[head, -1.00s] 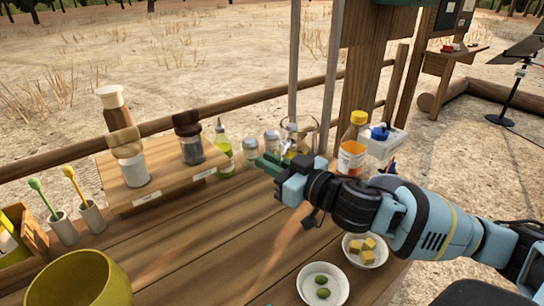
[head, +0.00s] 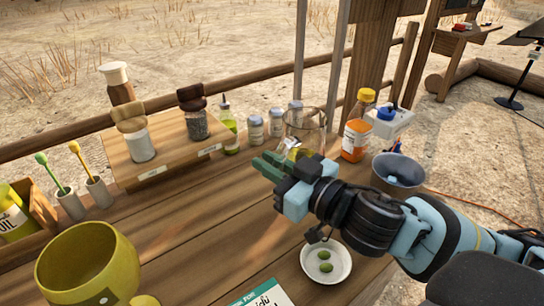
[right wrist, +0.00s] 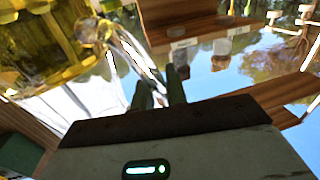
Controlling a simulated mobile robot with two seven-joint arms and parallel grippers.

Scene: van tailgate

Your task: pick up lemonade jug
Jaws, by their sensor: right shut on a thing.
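The lemonade jug (head: 306,122) is a clear glass vessel with pale yellow liquid low in it. It stands on the wooden table beyond my right gripper (head: 268,166), which hides part of its lower side. In the right wrist view the jug's glass and yellow contents (right wrist: 45,40) fill the upper left, and a clear curved handle (right wrist: 132,50) runs down to my right fingertips (right wrist: 160,76). My right gripper is shut on the handle. My left gripper is not in view.
An orange-labelled bottle (head: 356,128) and a grey bowl (head: 398,174) stand right of the jug. Small jars (head: 255,130) and a green bottle (head: 229,130) stand left. A white dish of olives (head: 326,264) and a large yellow pot (head: 85,265) are nearer. The middle tabletop is clear.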

